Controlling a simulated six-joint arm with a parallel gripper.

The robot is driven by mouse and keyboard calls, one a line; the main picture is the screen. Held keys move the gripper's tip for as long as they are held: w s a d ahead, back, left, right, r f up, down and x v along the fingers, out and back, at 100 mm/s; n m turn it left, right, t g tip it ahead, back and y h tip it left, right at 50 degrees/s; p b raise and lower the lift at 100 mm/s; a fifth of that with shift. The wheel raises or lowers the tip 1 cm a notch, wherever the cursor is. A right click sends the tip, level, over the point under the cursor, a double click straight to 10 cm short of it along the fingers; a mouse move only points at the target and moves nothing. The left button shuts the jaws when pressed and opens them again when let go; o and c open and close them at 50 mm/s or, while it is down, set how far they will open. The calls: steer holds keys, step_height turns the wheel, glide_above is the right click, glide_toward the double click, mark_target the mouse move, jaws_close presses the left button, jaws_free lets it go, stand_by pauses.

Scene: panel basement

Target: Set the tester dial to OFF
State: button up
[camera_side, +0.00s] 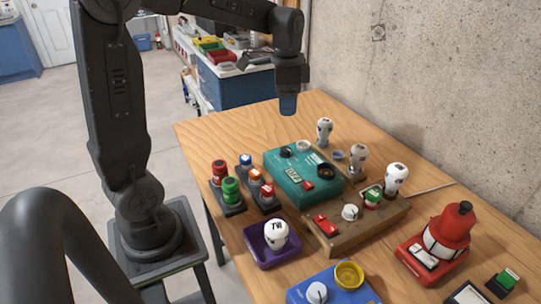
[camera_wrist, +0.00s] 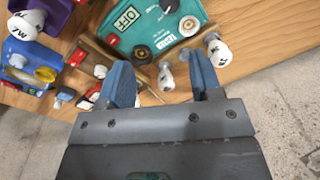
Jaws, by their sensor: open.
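The tester is a teal box (camera_side: 322,192) in the middle of the wooden table. Its black dial (camera_side: 286,152) sits at its far left corner; the pointer's direction is too small to read. In the wrist view the teal box (camera_wrist: 165,35) is at the top, and its display (camera_wrist: 126,17) reads OFF. The dial (camera_wrist: 168,5) is cut by the top edge there. My gripper (camera_side: 288,108) points down above the far side of the table, higher than the tester and apart from it. In the wrist view its blue fingers (camera_wrist: 160,62) are spread with nothing held.
White bulbs (camera_side: 358,156) stand behind and right of the tester. Red, green, blue and orange buttons (camera_side: 230,189) stand to its left. A brown box (camera_side: 355,234) with a knob is in front. A red beacon (camera_side: 448,232) is at right. A concrete wall (camera_side: 430,90) is behind.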

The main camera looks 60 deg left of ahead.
steer(key=s+d+r+n+t, duration=0.1)
steer(key=s+d+n+t, duration=0.4)
steer(key=s+d, duration=0.95)
steer(key=d+m+g, duration=0.1)
steer(key=m, duration=0.3)
steer(key=d+m+g, duration=0.2)
steer(key=m, duration=0.3)
steer(key=d+m+g, duration=0.1)
steer(key=m, duration=0.4)
steer(key=shift+w+d+r+h, duration=0.1)
steer(key=shift+d+r+h, duration=0.1)
steer(key=shift+h, duration=0.1)
steer(key=s+a+n+t, duration=0.1)
steer(key=a+n+t, duration=0.3)
steer(key=n, duration=1)
steer(key=shift+s+a+n, duration=0.3)
steer(key=shift+s+a, duration=0.1)
steer(key=shift+a, duration=0.9)
steer(key=shift+f, duration=0.1)
